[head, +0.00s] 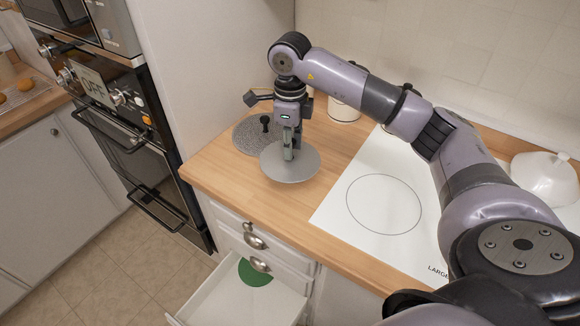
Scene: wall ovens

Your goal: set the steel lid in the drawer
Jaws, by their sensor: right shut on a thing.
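The steel lid (287,170) is a round grey disc over the wooden counter, near its front edge. My right gripper (289,150) points down from above the lid's middle and is shut on it; the jaws hide the part they grip. I cannot tell whether the lid touches the counter or hangs just above it. The drawer (205,306) is pulled open below the counter, in front of the lid. A flat green round thing (255,274) lies inside it at the back. My left gripper is not in view.
A speckled grey disc with a black knob (264,124) lies behind the lid. A white hob (383,200) covers the counter on the right. A white canister (344,112) and a white lidded dish (546,176) stand behind. Wall ovens (125,140) stand on the left.

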